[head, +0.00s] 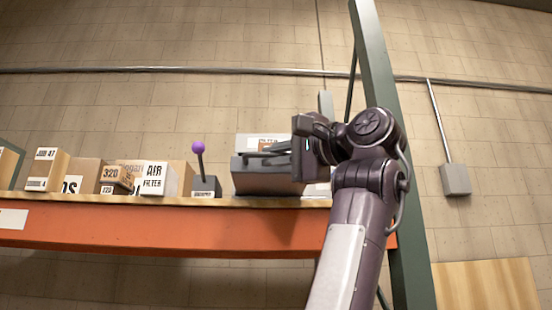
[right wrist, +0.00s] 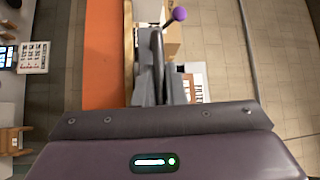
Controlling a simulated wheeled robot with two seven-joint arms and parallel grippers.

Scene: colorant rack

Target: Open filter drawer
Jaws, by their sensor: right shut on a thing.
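I cannot tell how far the drawer stands out. My left gripper is not in view.
A purple-knobbed lever (head: 198,148) on a small grey base stands left of the drawer. Several cardboard boxes (head: 155,180) line the shelf further left. The orange shelf beam (head: 150,240) runs below, and a green upright post (head: 385,80) stands close right of the arm.

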